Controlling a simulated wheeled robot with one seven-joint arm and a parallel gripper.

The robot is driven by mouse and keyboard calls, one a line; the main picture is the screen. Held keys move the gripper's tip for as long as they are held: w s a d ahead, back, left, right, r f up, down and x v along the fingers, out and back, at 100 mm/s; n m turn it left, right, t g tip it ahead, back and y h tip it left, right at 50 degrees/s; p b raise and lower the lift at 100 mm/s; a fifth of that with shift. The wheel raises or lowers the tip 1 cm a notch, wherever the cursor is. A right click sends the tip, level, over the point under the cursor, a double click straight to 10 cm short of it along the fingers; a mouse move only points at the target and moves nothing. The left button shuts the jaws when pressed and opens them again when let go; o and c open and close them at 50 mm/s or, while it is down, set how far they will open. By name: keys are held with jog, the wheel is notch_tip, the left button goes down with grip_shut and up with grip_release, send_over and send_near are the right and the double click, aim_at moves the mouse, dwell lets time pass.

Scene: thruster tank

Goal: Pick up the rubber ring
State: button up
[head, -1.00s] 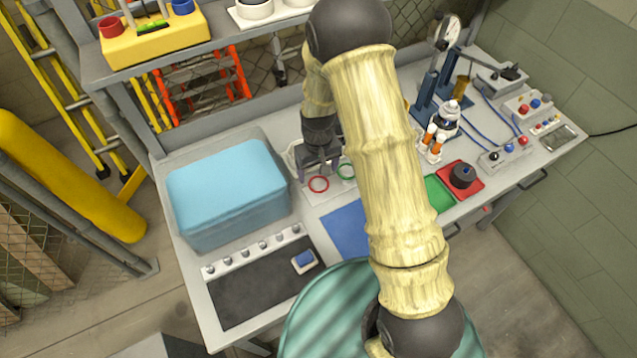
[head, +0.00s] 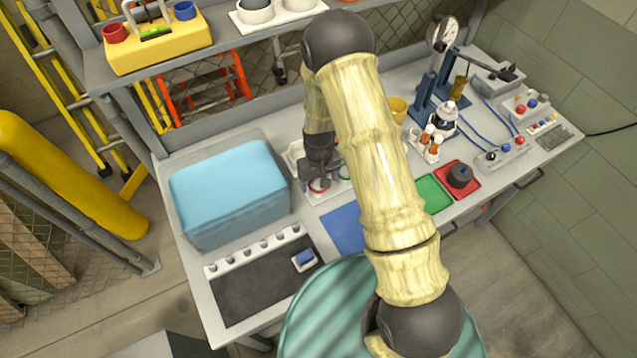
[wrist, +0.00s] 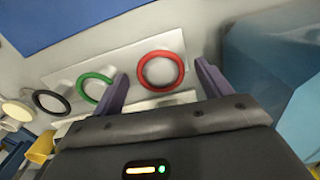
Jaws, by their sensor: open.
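Three rings show in the wrist view: a red ring (wrist: 181,71), a green ring (wrist: 97,75) and a black ring (wrist: 37,100). The red and green rings lie flat on a pale plate (wrist: 120,65). I cannot tell from the pictures which are rubber. My gripper (wrist: 164,82) is open, with one purple finger on each side of the red ring and nothing held. In the head view my gripper (head: 318,184) points down at the red ring (head: 319,190), partly covering it. The green ring (head: 344,172) is just to its right, partly behind my arm.
A large blue box (head: 228,197) stands close left of my gripper; it also shows in the wrist view (wrist: 270,60). A blue mat (head: 345,229) lies in front. A yellow cup (head: 397,109) and a bottle rack (head: 431,146) stand to the right.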

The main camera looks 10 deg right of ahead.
jog(key=shift+f, duration=0.15)
jog(key=shift+s, duration=0.1)
jog(key=shift+f, duration=0.1)
dwell(0.5)
jog(key=c, duration=1)
